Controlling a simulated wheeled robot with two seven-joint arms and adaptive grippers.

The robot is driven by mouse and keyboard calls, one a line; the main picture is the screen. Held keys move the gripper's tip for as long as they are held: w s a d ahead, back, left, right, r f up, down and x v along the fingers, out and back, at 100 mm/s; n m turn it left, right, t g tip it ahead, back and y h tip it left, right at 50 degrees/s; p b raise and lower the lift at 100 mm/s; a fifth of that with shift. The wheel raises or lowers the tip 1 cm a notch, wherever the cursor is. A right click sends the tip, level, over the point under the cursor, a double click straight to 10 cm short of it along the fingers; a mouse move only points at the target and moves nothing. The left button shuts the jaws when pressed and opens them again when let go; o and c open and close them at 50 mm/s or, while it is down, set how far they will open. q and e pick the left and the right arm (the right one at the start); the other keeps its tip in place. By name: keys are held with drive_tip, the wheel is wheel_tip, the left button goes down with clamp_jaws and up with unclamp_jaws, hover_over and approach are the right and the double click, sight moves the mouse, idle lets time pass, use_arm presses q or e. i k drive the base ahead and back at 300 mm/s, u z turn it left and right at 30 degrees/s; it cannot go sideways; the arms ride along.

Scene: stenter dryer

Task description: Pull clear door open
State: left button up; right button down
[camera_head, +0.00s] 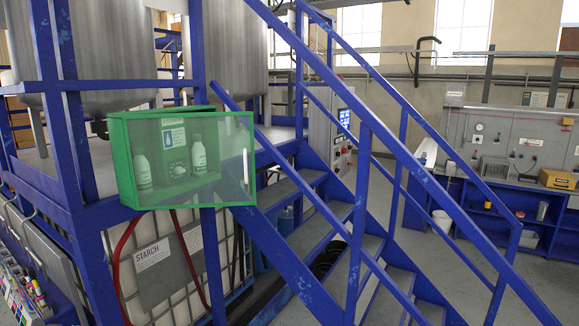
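A green-framed wall cabinet (122,160) hangs at the left of the head view, on the blue frame beside the stairs. Its clear door (222,190) faces me and looks shut, though a small gap could not be seen from here. A pale vertical handle (246,166) sits near the door's right edge. Through the clear panel I see white bottles (198,156) and a small sign (174,136). Neither of my grippers is in view, and nothing touches the door.
A blue stair rail (330,75) and steps (335,218) stand right of the cabinet, close to its handle side. A white tank labelled STARCH (153,254) sits below, with a red hose (118,265). A workbench (500,180) is at the far right. Grey floor lies between.

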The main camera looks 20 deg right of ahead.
sight(251, 113)
drive_tip(key=z, duration=0.15)
drive_tip(key=i, duration=0.9)
drive_tip(key=u, duration=0.2)
